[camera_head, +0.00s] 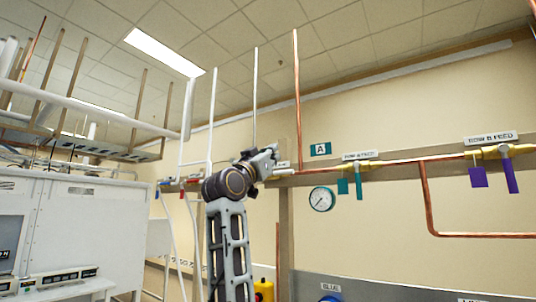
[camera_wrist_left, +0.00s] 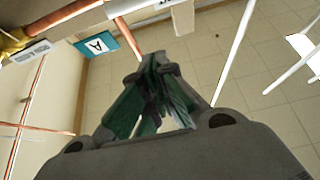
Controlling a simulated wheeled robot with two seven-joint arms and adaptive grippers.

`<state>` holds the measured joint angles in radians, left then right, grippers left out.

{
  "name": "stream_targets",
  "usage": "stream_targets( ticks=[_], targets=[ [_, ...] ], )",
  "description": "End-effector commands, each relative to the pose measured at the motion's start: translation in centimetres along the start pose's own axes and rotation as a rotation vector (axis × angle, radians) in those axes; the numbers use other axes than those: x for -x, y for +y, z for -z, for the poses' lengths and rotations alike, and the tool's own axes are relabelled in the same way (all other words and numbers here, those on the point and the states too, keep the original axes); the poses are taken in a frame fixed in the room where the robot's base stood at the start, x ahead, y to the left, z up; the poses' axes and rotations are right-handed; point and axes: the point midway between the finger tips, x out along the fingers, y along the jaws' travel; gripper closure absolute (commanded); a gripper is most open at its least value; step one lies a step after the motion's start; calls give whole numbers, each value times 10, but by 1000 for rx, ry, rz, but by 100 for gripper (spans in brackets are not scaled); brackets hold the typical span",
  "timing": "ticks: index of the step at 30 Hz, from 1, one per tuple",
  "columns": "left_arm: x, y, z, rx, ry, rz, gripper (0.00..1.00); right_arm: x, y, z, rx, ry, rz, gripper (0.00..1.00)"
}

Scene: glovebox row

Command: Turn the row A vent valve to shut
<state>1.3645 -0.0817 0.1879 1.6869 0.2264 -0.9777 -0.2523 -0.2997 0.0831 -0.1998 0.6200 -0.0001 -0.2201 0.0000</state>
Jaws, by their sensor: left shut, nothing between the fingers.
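My left gripper (camera_head: 266,163) is raised to the wall pipe, just left of the teal "A" sign (camera_head: 320,149). In the left wrist view its fingers (camera_wrist_left: 158,62) are shut with nothing seen between them. The "A" sign shows there too (camera_wrist_left: 97,45). A small pale label (camera_head: 283,164) sits at the gripper's right edge, its writing unreadable. The row A vent valve cannot be made out; the gripper and arm cover that stretch of pipe. My right gripper is not in view.
Vertical copper pipe (camera_head: 297,90) rises beside the gripper. A white glovebox (camera_head: 85,225) stands at left.

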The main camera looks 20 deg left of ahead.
Motion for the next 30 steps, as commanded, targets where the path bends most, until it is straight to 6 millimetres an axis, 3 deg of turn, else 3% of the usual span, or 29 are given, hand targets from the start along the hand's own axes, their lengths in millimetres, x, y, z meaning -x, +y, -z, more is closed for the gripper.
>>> stream_targets(
  ticks=[12,30],
  targets=[
    [-36,1,2,0,-1,-1,100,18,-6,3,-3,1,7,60],
    [-22,1,-35,0,-1,-1,100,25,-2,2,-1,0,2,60]
  ],
)
